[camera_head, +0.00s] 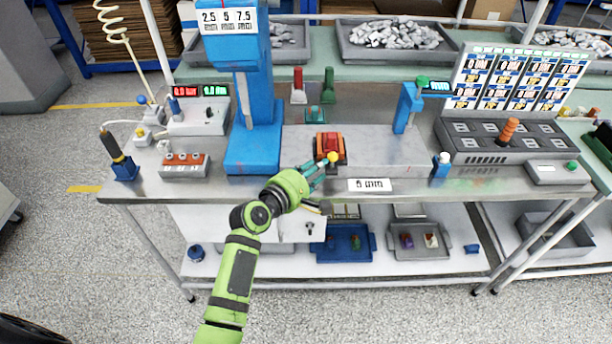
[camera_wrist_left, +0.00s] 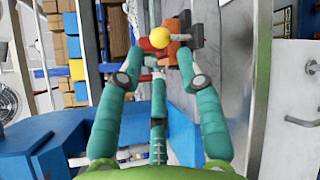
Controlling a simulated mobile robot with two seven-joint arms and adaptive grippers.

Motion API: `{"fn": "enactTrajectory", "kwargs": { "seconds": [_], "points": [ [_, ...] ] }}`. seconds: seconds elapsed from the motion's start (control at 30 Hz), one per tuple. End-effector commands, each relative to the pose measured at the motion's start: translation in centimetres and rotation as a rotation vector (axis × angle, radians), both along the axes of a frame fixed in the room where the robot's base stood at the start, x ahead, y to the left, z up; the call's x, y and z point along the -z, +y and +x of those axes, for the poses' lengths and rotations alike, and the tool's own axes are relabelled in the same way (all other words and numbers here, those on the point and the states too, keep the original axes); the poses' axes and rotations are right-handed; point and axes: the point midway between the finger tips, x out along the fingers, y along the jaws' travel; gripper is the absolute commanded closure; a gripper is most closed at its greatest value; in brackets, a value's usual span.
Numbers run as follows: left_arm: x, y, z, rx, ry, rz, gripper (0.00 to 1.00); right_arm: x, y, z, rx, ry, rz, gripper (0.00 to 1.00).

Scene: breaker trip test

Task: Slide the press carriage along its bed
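The press carriage (camera_head: 329,143) is a red-orange block with a yellow knob (camera_head: 333,157) on its near side. It stands on the grey bed (camera_head: 385,150), to the right of the blue press (camera_head: 254,120). My left gripper (camera_head: 319,169) has teal fingers and reaches the knob from the front left. In the left wrist view, the fingers (camera_wrist_left: 160,62) are spread apart, with the knob (camera_wrist_left: 159,37) just beyond the tips and the carriage (camera_wrist_left: 184,54) behind it. I cannot tell whether a finger touches the knob. My right gripper is not in view.
A blue post (camera_head: 405,107) with a small display stands on the bed's right. A "5 mm" label (camera_head: 370,185) is on the bench's front edge. A grey test unit (camera_head: 510,138) is further right. The bed between carriage and post looks clear.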

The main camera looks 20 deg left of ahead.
Motion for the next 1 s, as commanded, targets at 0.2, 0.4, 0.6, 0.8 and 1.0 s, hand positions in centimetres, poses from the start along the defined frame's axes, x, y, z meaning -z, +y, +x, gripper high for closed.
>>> {"fn": "enactTrajectory", "kwargs": {
  "seconds": [0.2,0.4,0.6,0.8,1.0],
  "points": [
    [-0.6,1.0,-2.7,0.001,0.0,0.001,0.64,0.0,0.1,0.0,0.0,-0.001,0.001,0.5],
    [-0.8,1.3,-3.4,0.002,0.0,0.001,0.64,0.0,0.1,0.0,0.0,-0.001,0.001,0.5],
    [-0.8,1.3,-3.4,0.002,0.0,0.001,0.64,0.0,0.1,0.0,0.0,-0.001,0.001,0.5],
    [-0.8,1.3,-3.4,0.002,0.0,0.001,0.64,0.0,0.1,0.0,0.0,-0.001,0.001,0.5],
    [3.0,1.2,-3.9,0.015,0.046,0.09,0.64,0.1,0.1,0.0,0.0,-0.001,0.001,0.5]
  ]
}}
